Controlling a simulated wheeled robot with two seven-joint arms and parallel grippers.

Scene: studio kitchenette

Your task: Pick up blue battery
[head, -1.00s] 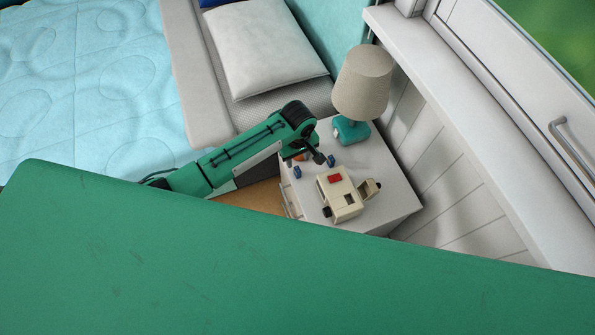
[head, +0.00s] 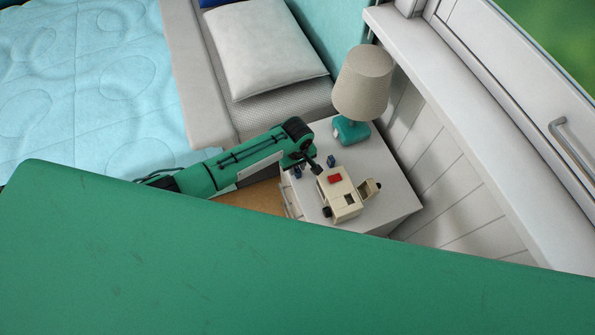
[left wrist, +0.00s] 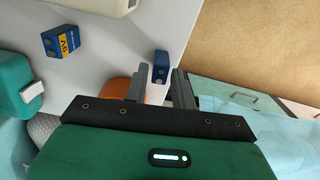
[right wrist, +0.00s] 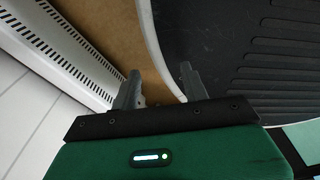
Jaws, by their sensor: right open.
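A small blue battery (head: 298,172) lies near the left edge of the white nightstand (head: 390,205). In the left wrist view this blue battery (left wrist: 161,66) shows beyond the fingertips, in line with the gap between them. A second blue battery (head: 331,160) lies nearer the lamp; in the left wrist view it bears a yellow label (left wrist: 60,42). My right gripper (right wrist: 155,85) is open and empty, away from the nightstand.
A cream block-like toy (head: 342,198) with a red patch stands close right of my left gripper. A lamp (head: 362,85) with a teal base stands behind. An orange object (left wrist: 121,90) is partly hidden by a left finger. The nightstand's right side is clear.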

